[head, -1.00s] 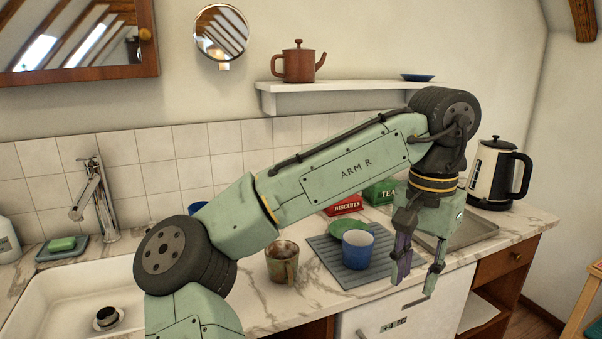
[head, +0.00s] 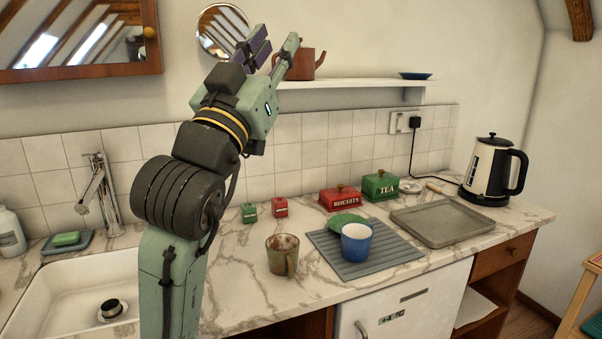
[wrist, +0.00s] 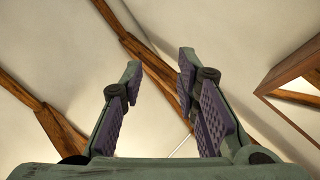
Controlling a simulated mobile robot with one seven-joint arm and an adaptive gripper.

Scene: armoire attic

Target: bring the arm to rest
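My gripper (head: 274,52) is raised at the upper middle of the head view, pointing up and to the right. Its fingers are apart with nothing between them. Behind the fingers is the shelf with a brown teapot (head: 306,64), which they partly cover. My arm is folded upright over the counter, right of the sink.
The counter (head: 235,290) holds a brown mug (head: 282,256), a blue cup (head: 356,243) on a grey mat (head: 345,266), red and green tins, a grey tray (head: 443,223) and a kettle (head: 491,172). A wall shelf (head: 350,86) and round mirror (head: 212,35) are close to my gripper.

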